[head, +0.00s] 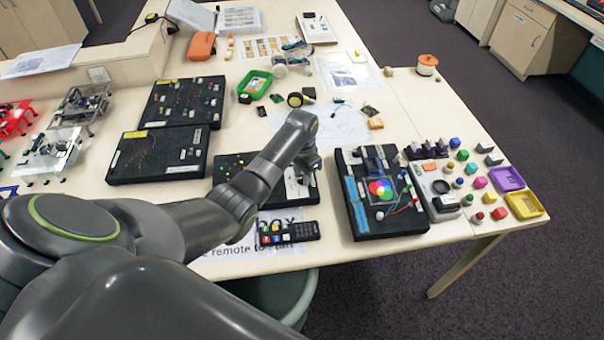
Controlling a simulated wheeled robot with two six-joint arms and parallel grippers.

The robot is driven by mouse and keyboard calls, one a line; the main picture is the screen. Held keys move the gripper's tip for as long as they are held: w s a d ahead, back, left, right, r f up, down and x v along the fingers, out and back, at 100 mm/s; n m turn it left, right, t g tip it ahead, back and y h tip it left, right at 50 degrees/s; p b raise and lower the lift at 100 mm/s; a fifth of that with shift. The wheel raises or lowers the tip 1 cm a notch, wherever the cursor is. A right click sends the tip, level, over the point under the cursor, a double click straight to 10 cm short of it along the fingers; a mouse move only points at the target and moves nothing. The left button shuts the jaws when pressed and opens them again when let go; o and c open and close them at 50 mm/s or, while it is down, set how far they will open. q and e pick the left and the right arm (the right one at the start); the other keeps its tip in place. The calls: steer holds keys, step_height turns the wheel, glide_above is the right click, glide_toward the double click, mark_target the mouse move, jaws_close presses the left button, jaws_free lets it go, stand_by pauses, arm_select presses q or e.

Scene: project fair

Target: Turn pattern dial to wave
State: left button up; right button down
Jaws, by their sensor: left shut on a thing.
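A black board (229,168) with small coloured parts lies near the front middle of the table. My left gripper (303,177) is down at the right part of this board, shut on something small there. This appears to be the pattern dial, but my gripper and wrist cover it, so its pointer and setting labels cannot be read. My left forearm hides much of the board's middle. My right gripper is not in view.
A black remote (289,233) lies on a printed sheet in front of the board. Another black board with a colour wheel (381,189) stands to the right. Two more black boards (158,154) lie left. Coloured knobs and trays (507,178) fill the right corner.

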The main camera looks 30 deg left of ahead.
arm_select(q)
steer(key=m, duration=0.3)
steer(key=shift+m, duration=0.4)
steer(key=m, duration=0.3)
steer(key=shift+m, duration=0.3)
steer(key=m, duration=0.4)
steer(key=shift+w, duration=0.1)
steer(key=shift+m, duration=1.6)
steer(key=o, duration=1)
